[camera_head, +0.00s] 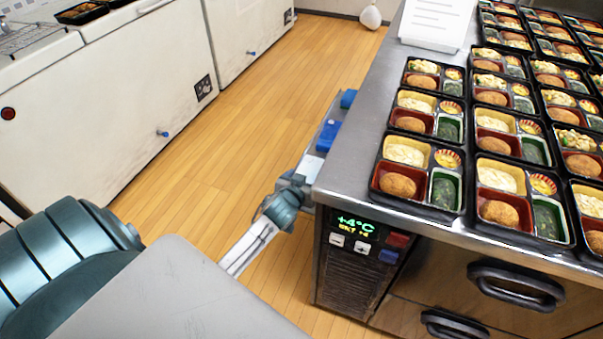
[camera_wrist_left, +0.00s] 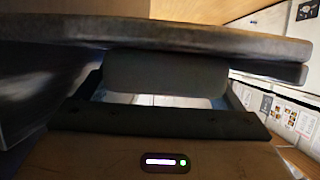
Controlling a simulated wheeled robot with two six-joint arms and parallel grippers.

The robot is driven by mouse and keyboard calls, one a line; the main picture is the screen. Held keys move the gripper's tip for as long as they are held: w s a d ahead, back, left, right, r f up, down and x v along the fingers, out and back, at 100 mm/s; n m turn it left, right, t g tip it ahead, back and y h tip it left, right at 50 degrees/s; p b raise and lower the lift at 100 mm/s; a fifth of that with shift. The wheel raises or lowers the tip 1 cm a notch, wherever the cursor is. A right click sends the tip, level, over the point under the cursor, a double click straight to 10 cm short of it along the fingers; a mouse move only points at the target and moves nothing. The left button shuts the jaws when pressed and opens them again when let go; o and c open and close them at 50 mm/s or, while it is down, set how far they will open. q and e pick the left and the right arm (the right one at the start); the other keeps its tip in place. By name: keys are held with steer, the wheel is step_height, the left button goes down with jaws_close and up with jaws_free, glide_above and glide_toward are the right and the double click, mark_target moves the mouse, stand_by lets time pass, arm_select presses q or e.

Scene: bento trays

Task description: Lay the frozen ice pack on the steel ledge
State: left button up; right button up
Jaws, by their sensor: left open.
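A narrow steel ledge (camera_head: 334,110) runs along the left side of the steel counter. Two blue packs, a nearer one (camera_head: 328,136) and a farther one (camera_head: 348,98), lie on it. A pale, whitish piece (camera_head: 308,168) shows at its near end; I cannot tell whether it is the frozen ice pack. My left gripper (camera_head: 291,188) is open beside this near end, partly overlapping it in view. In the left wrist view, dark bars surround a pale, blue-edged patch (camera_wrist_left: 155,100), too blurred to identify. My right gripper is not in view.
Several filled bento trays (camera_head: 405,180) cover the counter (camera_head: 350,165), with a white stack (camera_head: 437,22) behind. The counter front has a +4°C display (camera_head: 356,224) and drawer handles (camera_head: 515,285). White chest freezers (camera_head: 110,100) stand left across open wooden floor (camera_head: 235,130).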

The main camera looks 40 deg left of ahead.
arm_select(q)
steer(key=shift+a+r, duration=0.15)
steer(key=shift+r, duration=0.15)
steer(key=v, duration=1.1)
steer(key=s+d+f+m+g+h, duration=0.1)
steer(key=s+f+g, duration=0.4)
steer(key=s+f, duration=0.5)
steer(key=s+d+f+m+g+h, duration=0.1)
steer(key=s+d+f+g, duration=0.3)
steer(key=s+f, duration=0.6)
step_height(320, 180, down, 6)
steer(key=shift+s+f+m+g, duration=0.25)
steer(key=shift+m+g, duration=0.35)
steer(key=shift+g, duration=0.3)
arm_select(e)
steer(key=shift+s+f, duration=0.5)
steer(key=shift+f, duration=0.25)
